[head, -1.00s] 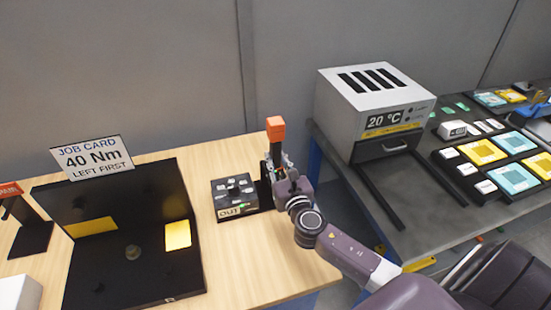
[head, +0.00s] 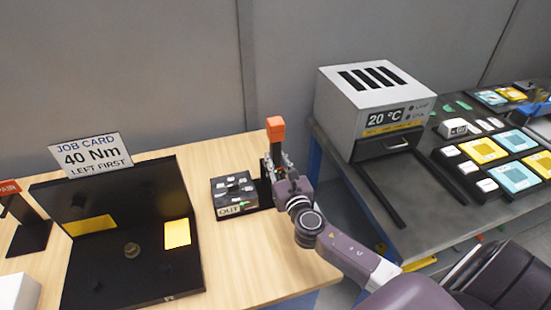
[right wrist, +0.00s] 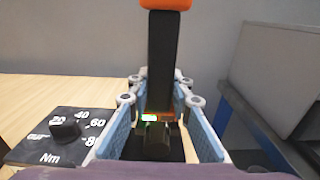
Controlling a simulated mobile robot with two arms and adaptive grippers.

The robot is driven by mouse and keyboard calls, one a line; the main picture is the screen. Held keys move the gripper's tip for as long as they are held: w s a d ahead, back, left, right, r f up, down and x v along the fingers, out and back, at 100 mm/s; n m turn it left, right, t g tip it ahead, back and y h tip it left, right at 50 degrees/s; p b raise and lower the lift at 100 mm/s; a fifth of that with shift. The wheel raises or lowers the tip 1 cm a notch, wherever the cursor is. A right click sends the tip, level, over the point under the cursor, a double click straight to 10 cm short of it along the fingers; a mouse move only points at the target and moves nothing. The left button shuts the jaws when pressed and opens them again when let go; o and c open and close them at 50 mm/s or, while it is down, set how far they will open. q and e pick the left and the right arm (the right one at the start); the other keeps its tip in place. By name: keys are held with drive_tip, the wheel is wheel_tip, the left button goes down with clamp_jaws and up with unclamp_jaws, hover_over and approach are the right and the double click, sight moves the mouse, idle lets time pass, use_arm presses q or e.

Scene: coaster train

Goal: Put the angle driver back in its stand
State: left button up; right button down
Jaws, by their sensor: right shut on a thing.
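The angle driver (head: 275,129) is a black upright tool with an orange top end. My right gripper (head: 279,166) is shut on it, at the right end of the wooden bench. In the right wrist view the driver's black body (right wrist: 164,62) rises between the blue-padded fingers of the gripper (right wrist: 160,98), with a small green light low down. A black stand (head: 264,192) shows just left of the gripper, beside the dial box. The driver's lower end is hidden, so I cannot tell whether it is seated in the stand. My left gripper is not in view.
A dial box (right wrist: 60,135) with numbers sits left of the stand. A black fixture (head: 140,275) with a job card (head: 91,156) reading 40 Nm stands further left. A grey oven-like box (head: 375,105) stands on the dark table at right. Bare bench lies in front of the dial box.

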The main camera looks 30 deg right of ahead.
drive_tip(key=shift+f+b, duration=0.1)
drive_tip(key=shift+b, duration=0.2)
drive_tip(key=c, duration=1.7)
unclamp_jaws()
drive_tip(key=shift+o, duration=0.2)
drive_tip(key=shift+s+a+f, duration=0.1)
drive_tip(key=shift+f, duration=0.35)
drive_tip(key=v, duration=1.2)
drive_tip(key=shift+r, duration=0.25)
